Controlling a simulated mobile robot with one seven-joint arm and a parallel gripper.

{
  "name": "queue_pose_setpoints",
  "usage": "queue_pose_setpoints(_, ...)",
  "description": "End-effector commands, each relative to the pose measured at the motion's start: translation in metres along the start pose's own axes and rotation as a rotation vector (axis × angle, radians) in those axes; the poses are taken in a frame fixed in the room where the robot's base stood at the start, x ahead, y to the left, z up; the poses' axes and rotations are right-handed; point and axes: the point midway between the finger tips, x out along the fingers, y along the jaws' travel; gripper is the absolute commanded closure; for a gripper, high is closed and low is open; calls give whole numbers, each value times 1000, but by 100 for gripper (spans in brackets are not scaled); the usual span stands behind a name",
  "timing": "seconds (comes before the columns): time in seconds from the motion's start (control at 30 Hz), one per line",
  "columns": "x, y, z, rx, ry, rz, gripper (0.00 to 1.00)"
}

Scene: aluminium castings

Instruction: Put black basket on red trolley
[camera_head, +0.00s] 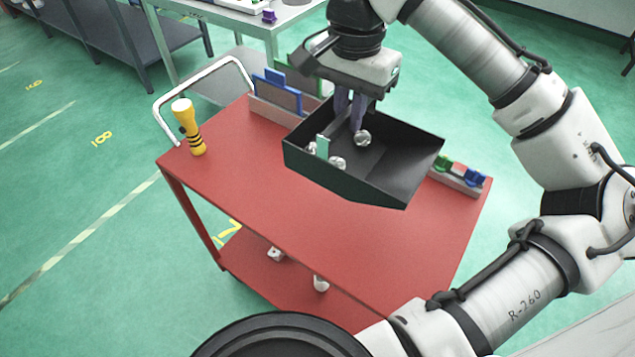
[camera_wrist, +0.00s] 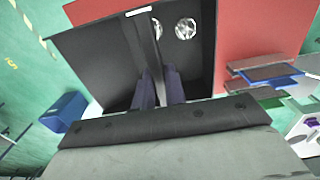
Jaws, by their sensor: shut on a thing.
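The black basket (camera_head: 405,160) is an open, dark box over the far right part of the red trolley's top (camera_head: 240,170). Shiny metal pieces (camera_head: 362,138) lie inside it. My gripper (camera_head: 351,118) reaches down into the basket from above and is shut on it. In the wrist view, the fingers (camera_wrist: 160,88) close about a thin upright part of the basket (camera_wrist: 105,60); where exactly they grip is partly hidden. The trolley top also shows in the wrist view (camera_wrist: 265,30). I cannot tell whether the basket's underside touches the trolley.
A yellow, black-banded bottle-like object (camera_head: 187,128) stands at the trolley's left corner, by the white handle (camera_head: 205,75). Racks with blue plates (camera_head: 275,95) and small coloured parts (camera_head: 462,175) line the edges. The trolley's front left top is clear. A table (camera_head: 235,22) stands behind.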

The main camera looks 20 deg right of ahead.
Motion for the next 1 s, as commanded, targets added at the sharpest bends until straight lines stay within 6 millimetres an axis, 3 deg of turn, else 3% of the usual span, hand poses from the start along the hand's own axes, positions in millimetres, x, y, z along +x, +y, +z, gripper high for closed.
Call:
queue_pose_setpoints(0.5, 126, 0, 1, 1, -3, 0, 100)
queue_pose_setpoints(1.0, 181, 0, 0, 1, -1, 0, 100)
